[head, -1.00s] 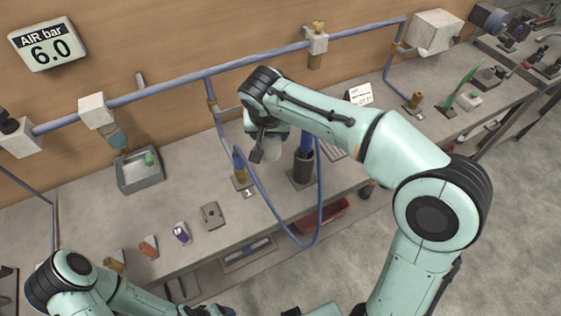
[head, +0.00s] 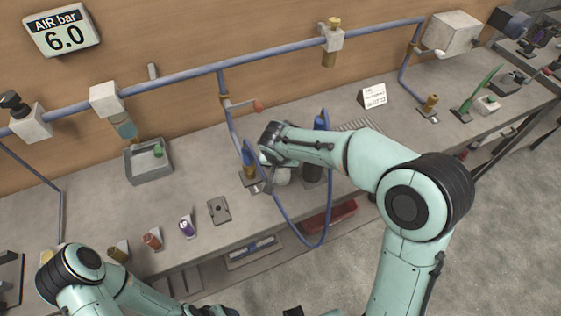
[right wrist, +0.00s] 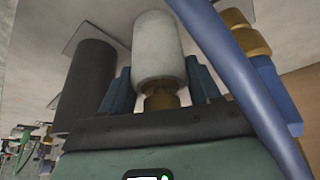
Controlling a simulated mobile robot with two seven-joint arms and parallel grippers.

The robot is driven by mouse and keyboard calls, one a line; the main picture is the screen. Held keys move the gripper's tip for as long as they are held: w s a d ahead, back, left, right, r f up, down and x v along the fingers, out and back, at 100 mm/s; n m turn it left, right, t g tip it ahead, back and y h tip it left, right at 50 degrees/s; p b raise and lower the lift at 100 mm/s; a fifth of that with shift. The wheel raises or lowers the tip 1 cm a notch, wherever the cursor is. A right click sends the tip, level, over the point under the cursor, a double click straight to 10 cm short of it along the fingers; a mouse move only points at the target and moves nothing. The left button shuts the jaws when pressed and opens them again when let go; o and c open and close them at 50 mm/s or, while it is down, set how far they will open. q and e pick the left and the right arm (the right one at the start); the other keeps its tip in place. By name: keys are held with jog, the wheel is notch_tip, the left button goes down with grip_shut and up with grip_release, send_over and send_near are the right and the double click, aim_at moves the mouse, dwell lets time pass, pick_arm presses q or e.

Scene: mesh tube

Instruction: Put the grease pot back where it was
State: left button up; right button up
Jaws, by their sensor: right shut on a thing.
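A pale cylindrical pot with a brass neck (right wrist: 159,48), which I take for the grease pot, is between the blue fingers of my right gripper (right wrist: 160,82). In the head view the pot (head: 281,176) shows just below my right gripper (head: 270,164), low over the bench. The gripper is shut on it. The bench lies close beyond the pot's far end; I cannot tell whether they touch. Only my left arm shows at the lower left; its gripper is not clearly in view.
A dark cylinder (right wrist: 85,85) stands on a plate beside the pot. On the other side are a brass fitting (head: 249,172) and a looping blue hose (right wrist: 245,75). A grey tray (head: 148,164) is farther left. A flat grey block (head: 219,211) lies nearby on the bench.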

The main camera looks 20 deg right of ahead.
jog(key=shift+f, duration=0.15)
jog(key=o, duration=1.4)
